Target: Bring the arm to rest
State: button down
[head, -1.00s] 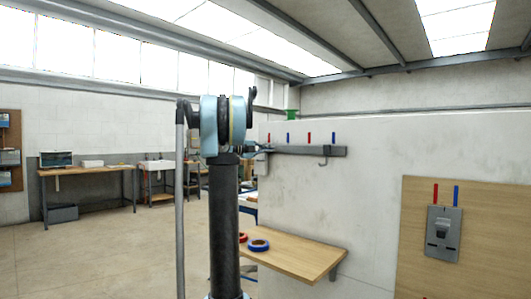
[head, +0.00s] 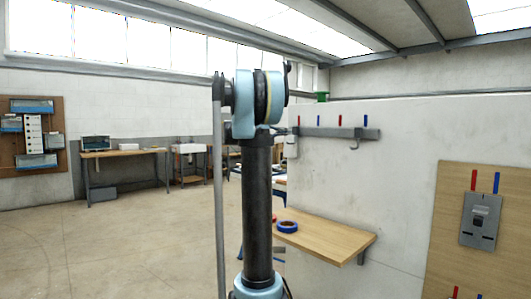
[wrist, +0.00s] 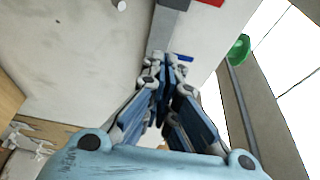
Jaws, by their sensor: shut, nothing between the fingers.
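My gripper (wrist: 163,65) shows in the wrist view, its blue and grey fingers drawn together with nothing between them. It points at the pale wall, near a grey rail (wrist: 165,22) with red and blue marks; I cannot tell how far off the rail is. In the head view my arm stands upright in the middle, with a black column and pale blue joints. There my gripper is mostly hidden behind the arm.
A wooden shelf (head: 335,240) with a blue ring (head: 287,227) juts from the wall right of my arm. The hooked rail (head: 340,132) is above it. A switch box (head: 480,220) is on a wooden board at right. Open floor (head: 120,240) lies left.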

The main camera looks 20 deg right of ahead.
jog(key=shift+a+r, duration=0.1)
jog(key=w+a+r+n+t+y, duration=0.2)
jog(key=a+n+t+y, duration=0.1)
jog(key=a+n+t, duration=0.5)
jog(key=w+a+r+n+t+y, duration=0.1)
jog(key=w+a+n+t+y, duration=0.15)
jog(key=a+n+t, duration=0.5)
jog(key=s+a+f+n+g+y, duration=0.1)
jog(key=s+a+f+n+y, duration=0.6)
jog(key=a+f, duration=0.3)
jog(key=s+a+f+n+g+y, duration=0.1)
jog(key=s+a+f+n+y, duration=0.5)
jog(key=a+f+n+y, duration=0.4)
jog(key=s+d+f+n+g+h, duration=0.1)
jog(key=s+f+g, duration=0.5)
jog(key=s+f, duration=0.8)
jog(key=s+d+f+n+g+h, duration=0.2)
jog(key=s+f+g, duration=0.4)
jog(key=s+f, duration=0.9)
jog(key=shift+s+d+h, duration=0.25)
jog(key=shift+s+h, duration=0.5)
jog(key=shift+s, duration=0.35)
